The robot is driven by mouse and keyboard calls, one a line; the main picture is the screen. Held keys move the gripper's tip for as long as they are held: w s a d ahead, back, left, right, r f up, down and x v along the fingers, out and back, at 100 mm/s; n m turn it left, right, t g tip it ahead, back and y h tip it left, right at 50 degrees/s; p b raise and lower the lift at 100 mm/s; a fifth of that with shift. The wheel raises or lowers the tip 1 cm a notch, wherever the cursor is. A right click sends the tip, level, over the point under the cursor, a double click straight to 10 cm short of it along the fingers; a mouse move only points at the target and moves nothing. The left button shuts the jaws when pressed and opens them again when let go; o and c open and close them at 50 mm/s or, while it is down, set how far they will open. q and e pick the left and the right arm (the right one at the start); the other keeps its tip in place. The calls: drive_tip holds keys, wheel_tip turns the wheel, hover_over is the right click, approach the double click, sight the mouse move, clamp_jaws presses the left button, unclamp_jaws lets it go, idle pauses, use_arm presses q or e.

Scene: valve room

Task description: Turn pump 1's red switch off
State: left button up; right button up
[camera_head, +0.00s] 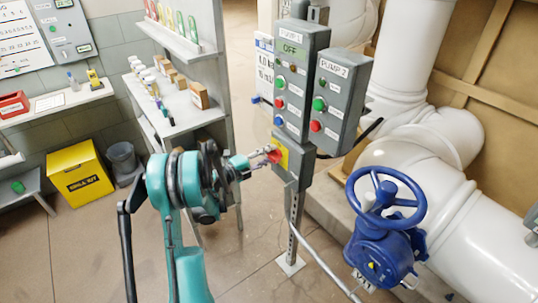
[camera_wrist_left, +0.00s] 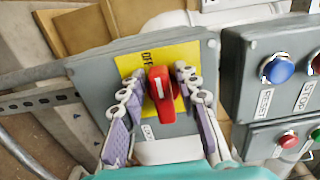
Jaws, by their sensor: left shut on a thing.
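The pump 1 box (camera_head: 300,80) is grey and stands on a post right of centre in the head view. Its upper panel reads "OFF" in green. The red switch (camera_head: 275,156) sits on a yellow plate (camera_head: 283,147) on the box below it. My left gripper (camera_head: 264,159) reaches it from the left. In the left wrist view the red switch (camera_wrist_left: 161,92) lies between my two fingers, which are shut on its sides. The plate (camera_wrist_left: 186,54) shows "OFF" beside the handle in that view. My right gripper is not in view.
The pump 2 box (camera_head: 337,100) stands close to the right. A blue handwheel valve (camera_head: 385,205) and white pipes are at the right. A shelf (camera_head: 185,120) with small items and a yellow bin (camera_head: 80,175) are at the left. Open floor lies in front.

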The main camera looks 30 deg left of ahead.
use_arm(q)
drive_tip(key=shift+d+f, duration=0.1)
drive_tip(key=o, duration=0.8)
drive_tip(key=shift+o, duration=0.2)
drive_tip(key=v, duration=1.2)
